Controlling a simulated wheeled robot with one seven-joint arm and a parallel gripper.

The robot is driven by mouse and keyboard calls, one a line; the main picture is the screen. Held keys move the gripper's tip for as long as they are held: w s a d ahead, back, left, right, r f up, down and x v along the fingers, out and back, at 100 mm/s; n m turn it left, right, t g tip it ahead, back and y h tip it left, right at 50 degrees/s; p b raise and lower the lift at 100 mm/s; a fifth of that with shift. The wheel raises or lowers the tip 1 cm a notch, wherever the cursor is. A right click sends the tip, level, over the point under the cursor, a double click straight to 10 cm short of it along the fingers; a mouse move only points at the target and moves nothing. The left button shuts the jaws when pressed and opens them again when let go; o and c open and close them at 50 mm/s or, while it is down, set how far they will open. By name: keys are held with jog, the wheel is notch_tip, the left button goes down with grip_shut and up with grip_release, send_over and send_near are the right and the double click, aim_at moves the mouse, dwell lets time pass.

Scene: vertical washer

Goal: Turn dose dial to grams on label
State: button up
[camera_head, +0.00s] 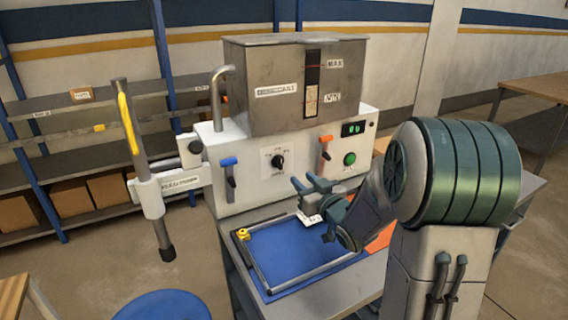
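The dose dial (277,160) is a small black knob on a white square plate, on the front of a white machine panel. Its pointer direction is too small to read. My gripper (313,206) is in front of the panel, to the right of and below the dial, apart from it. A small white label (309,219) with dark print shows beside the gripper's fingers. I cannot tell whether the fingers hold it or it lies behind them. Its print is too small to read.
A steel hopper (280,80) tops the machine. A blue-handled lever (229,168) and red-handled lever (326,148) flank the dial. A green button (349,159) and display (353,128) sit right. A framed blue mat (290,252) lies below. A yellow-handled post (130,130) stands left.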

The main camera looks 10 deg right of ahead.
aim_at(281, 159)
jog(key=p+x, duration=0.1)
jog(key=x, duration=1.1)
jog(key=shift+f+p, duration=0.1)
jog(key=shift+p, duration=0.25)
grip_shut()
